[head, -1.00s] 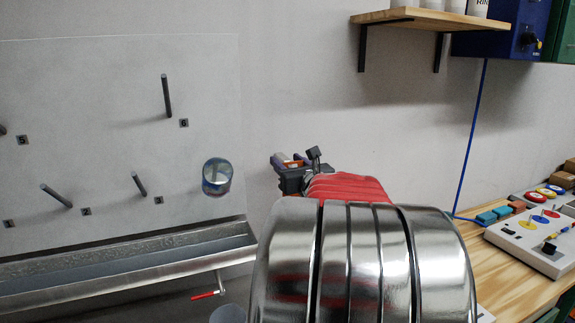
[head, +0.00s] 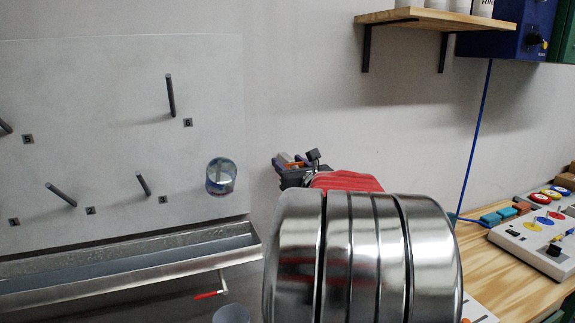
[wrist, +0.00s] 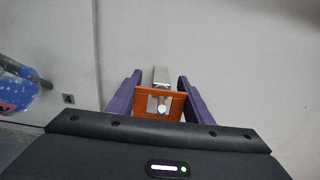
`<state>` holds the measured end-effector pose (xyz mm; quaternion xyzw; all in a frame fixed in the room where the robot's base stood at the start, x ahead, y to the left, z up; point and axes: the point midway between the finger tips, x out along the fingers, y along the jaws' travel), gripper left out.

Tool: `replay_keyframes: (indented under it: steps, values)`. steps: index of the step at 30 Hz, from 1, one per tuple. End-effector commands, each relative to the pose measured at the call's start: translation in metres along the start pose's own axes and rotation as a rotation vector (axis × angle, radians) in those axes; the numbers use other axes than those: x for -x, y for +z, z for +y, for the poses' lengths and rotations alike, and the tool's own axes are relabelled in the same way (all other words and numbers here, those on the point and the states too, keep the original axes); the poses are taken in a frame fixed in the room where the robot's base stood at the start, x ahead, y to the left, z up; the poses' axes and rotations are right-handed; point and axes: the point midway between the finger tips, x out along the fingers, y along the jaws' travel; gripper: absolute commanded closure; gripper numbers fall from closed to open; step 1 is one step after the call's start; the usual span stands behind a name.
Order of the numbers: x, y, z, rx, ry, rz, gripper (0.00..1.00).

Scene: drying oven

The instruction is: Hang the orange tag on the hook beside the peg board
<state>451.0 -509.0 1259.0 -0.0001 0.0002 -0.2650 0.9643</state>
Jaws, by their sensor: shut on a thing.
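My gripper (wrist: 160,80) is shut on the orange tag (wrist: 142,102), which sits between its two purple fingers in the wrist view. The tag has a window-like opening in its middle. A pale metal hook (wrist: 161,74) on the wall stands straight ahead, and its rounded end shows in line with the opening. I cannot tell whether the end is through the tag or still behind it. In the head view my gripper (head: 292,161) is right of the peg board (head: 110,90), with a bit of orange showing. My arm hides the hook there.
A clear bluish vessel (head: 221,176) hangs at the board's lower right, close left of my gripper. Several grey pegs (head: 170,96) stick out of the board. A metal trough (head: 130,265) runs below. A wooden shelf (head: 430,20) and a workbench (head: 505,275) are at right.

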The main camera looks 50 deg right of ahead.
Motion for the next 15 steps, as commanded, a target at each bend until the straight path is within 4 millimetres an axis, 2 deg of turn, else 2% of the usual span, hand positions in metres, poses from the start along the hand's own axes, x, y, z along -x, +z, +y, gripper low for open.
replay_keyframes:
  steps: [6,7,15]
  values:
    - [0.0001,0.0002,0.0001,0.0,0.0,0.0,0.75]
    - [0.0001,0.0002,0.0001,0.0,0.0,0.0,0.52]
    - [0.0,0.0002,0.0003,0.0,0.0,0.0,0.33]
